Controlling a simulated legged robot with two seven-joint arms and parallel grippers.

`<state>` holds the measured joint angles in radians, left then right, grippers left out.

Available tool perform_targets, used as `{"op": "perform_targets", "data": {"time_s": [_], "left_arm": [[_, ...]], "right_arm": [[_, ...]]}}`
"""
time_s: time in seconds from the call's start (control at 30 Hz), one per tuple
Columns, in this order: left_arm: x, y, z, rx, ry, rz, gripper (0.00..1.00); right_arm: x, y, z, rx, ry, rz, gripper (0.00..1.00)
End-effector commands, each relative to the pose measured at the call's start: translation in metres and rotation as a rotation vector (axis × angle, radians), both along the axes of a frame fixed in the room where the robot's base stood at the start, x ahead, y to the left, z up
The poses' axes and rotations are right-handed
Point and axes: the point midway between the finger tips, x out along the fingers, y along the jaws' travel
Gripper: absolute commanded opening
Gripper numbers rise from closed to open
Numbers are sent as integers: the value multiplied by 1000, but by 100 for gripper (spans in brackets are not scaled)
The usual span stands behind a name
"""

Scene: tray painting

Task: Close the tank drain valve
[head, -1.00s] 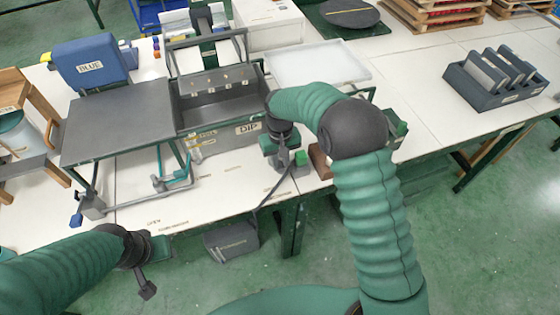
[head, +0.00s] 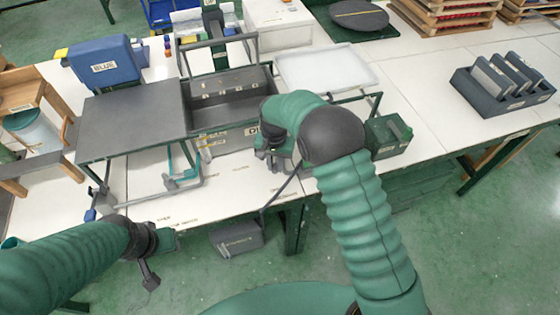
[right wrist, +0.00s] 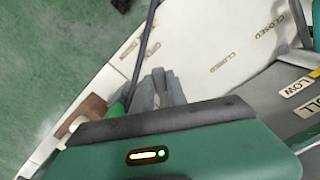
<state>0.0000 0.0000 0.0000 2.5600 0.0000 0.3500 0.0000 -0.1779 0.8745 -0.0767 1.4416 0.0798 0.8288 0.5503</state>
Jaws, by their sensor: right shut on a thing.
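The grey dip tank (head: 235,112) stands in the middle of the bench, with its DIP label partly behind my right arm. My right gripper (head: 272,165) is low at the tank's front right corner. In the right wrist view its grey fingers (right wrist: 160,90) are shut close together. What they hold is hidden behind the gripper body, and I cannot make out the drain valve's handle.
A dark cable (head: 283,190) runs from near my right gripper towards a grey box (head: 238,238) below the bench edge. A grey board (head: 132,118) and teal tubing (head: 190,160) are left of the tank. A white tray (head: 325,68) stands behind.

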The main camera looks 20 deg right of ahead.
Motion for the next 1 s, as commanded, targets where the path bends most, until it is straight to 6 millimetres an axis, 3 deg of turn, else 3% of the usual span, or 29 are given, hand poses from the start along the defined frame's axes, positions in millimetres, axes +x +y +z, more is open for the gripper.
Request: {"op": "perform_targets", "data": {"time_s": [0.5, 1.0], "left_arm": [[0, 0, 22, 0, 0, 0, 36], [0, 0, 23, 0, 0, 0, 36]], "right_arm": [[25, 25, 2, 1, -7, -487, 0], [55, 37, 1, 2, -6, -909, 0]]}}
